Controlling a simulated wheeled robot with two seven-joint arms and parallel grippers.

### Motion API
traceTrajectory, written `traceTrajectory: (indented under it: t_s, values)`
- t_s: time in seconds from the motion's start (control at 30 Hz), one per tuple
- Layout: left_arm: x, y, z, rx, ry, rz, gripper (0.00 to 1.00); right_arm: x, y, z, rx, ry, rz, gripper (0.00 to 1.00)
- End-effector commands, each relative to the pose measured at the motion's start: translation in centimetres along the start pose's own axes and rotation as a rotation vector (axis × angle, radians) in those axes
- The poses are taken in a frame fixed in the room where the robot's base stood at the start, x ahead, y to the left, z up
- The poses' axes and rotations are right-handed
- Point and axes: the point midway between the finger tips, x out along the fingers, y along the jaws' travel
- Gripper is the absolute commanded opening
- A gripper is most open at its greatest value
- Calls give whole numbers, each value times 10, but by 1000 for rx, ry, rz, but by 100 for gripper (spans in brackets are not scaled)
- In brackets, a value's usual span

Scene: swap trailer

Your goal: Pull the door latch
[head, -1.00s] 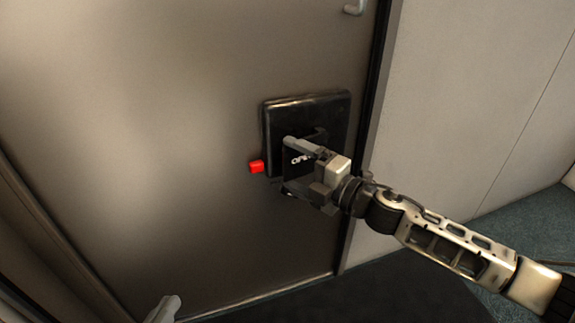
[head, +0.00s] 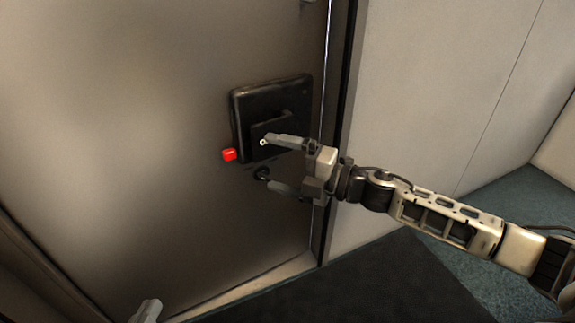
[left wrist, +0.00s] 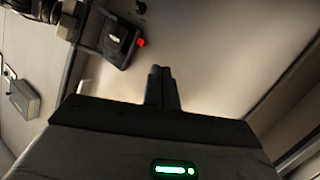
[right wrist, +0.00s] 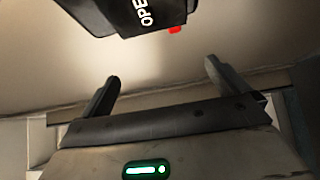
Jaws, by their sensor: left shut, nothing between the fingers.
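The door (head: 130,140) fills the left of the head view. Its black latch box (head: 245,98) sits near the door's right edge, with a red tab (head: 229,155) at its lower left and a dark round fitting (head: 262,174) below. My right gripper (head: 277,164) is open and empty, its upper finger overlapping the latch plate; contact cannot be told. The right wrist view shows wide fingers (right wrist: 160,86) with the lettered latch box (right wrist: 130,14) beyond. My left gripper (head: 147,311) is low at the left, shut and empty; its fingers (left wrist: 162,88) are together.
A pale wall (head: 450,90) stands right of the door. A dark mat (head: 370,280) lies on the floor in front, with bluish floor (head: 500,225) at the right. A bright line shows along the door's right edge. A small metal hook is partly cut off at the top.

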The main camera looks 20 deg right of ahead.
Motion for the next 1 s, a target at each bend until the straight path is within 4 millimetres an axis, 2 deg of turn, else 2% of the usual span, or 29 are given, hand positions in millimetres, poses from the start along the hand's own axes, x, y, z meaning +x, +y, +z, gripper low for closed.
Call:
traceTrajectory:
  t_s: [0.17, 0.27, 0.83, 1.0]
  values:
    - [0, 0, 0, 1, 0, 0, 0, -2, 0, 1, 0, -3, 1, 100]
    - [0, 0, -1, 4, -1, -1, 0, -10, 0, 1, 3, -4, -1, 100]
    - [-5, -4, 2, 74, -56, -38, 0, -116, 1, 0, 4, -2, -5, 100]
    - [-6, -7, 13, 75, -110, -49, 0, -143, 1, 0, 4, -2, -3, 100]
